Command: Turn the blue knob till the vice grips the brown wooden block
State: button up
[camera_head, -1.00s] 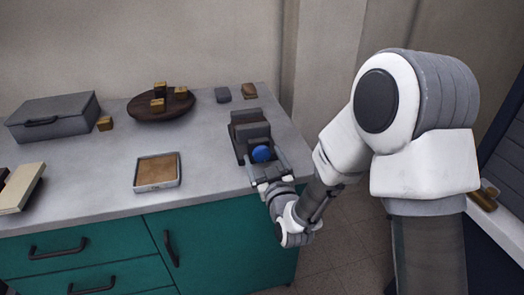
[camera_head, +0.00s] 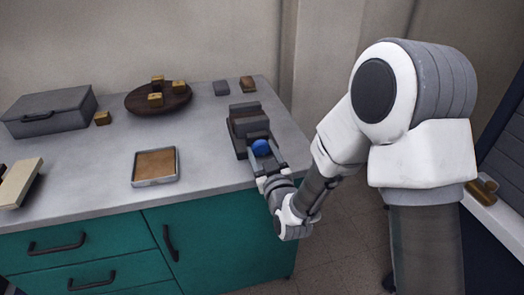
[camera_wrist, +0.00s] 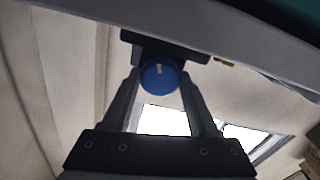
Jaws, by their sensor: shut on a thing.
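The dark vice (camera_head: 240,140) stands near the right end of the grey worktop. Its blue knob (camera_head: 260,147) faces the front edge. A brown band between the vice jaws looks like the wooden block (camera_head: 247,115); I cannot tell whether both jaws touch it. My gripper (camera_head: 262,152) reaches in from the front and is shut on the knob. In the wrist view the knob (camera_wrist: 160,78) sits between my two fingertips, and a pale mark on its face points nearly straight up. The vice's underside shows dark behind it.
A shallow tray (camera_head: 155,182), a round dark board (camera_head: 135,102) with small blocks, and a grey case (camera_head: 50,112) stand to the left. Bare worktop lies between tray and vice.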

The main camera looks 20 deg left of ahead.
jog(key=shift+f+m+b, duration=0.2)
jog(key=shift+m+b, duration=0.4)
jog(key=shift+b, duration=0.4)
jog(key=shift+r+m+b, duration=0.25)
jog(key=shift+m+b, duration=0.25)
jog(key=shift+m, duration=0.2)
jog(key=o, duration=1.4)
jog(key=shift+c, duration=0.2)
jog(key=shift+s+d, duration=0.15)
